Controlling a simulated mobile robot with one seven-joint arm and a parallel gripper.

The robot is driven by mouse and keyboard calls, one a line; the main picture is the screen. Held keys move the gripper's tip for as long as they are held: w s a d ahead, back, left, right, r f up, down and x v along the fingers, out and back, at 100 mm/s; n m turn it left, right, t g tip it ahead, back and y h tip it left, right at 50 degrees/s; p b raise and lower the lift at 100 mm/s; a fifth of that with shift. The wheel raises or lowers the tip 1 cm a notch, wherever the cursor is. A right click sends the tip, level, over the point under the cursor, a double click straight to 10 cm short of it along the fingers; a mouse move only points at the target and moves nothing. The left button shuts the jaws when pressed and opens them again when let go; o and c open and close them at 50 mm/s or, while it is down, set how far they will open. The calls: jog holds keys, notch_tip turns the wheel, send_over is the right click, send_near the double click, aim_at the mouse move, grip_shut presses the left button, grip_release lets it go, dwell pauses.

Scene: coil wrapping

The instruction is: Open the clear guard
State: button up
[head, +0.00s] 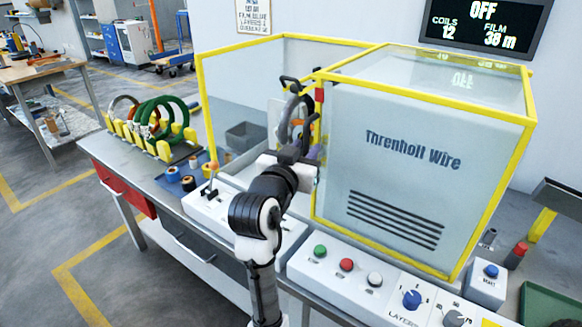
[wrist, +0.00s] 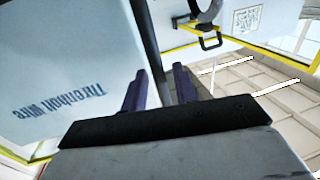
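The guard is a yellow-framed enclosure; its right part has a pale front panel (head: 420,150) lettered "Threnholl Wire", and the left part (head: 235,90) is see-through. The panel also shows upside down at left in the wrist view (wrist: 60,70). My gripper (head: 312,152) is at the panel's left edge, its two dark purple fingers (wrist: 160,90) apart. A dark upright bar (wrist: 152,40) shows between the fingers in the wrist view; whether they touch it I cannot tell. My wrist hides part of the guard's lower left in the head view.
A control panel with green (head: 320,251), red and white buttons and a blue knob (head: 412,299) runs along the front. Several coils (head: 160,118) stand in a yellow rack at left. A wall display (head: 485,22) reads OFF. A black handle (wrist: 211,42) shows on a yellow frame.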

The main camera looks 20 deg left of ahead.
jog(key=s+a+b, duration=0.2)
jog(key=s+b, duration=0.8)
jog(key=s, duration=0.2)
jog(key=shift+s, duration=0.2)
